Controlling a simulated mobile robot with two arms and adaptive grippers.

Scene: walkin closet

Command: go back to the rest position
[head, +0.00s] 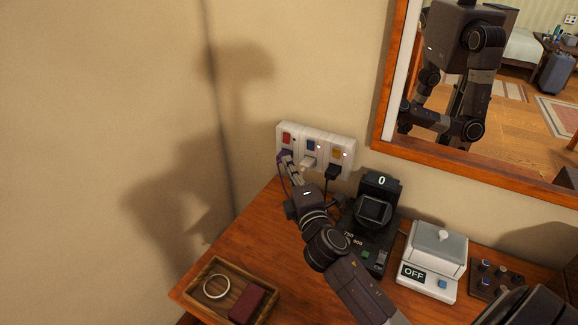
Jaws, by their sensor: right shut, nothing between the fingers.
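My right arm reaches in from the lower right over the wooden tabletop. My right gripper (288,165) is at the wall outlet strip (318,146), just below its left socket. Its fingers are shut and hold nothing. A purple plug (284,155) sits at the left socket, right by the fingertips; whether they touch cannot be told. A pale plug (308,162) is at the middle socket and a black plug (333,171) at the right one. My left gripper is not in view.
On the wooden table (240,240) stand a black device showing 0 (381,182), a white device marked OFF (437,256) and a dark knob panel (497,281). A wooden tray (197,290) holds a ring and a dark red box. A framed mirror (384,85) hangs at right.

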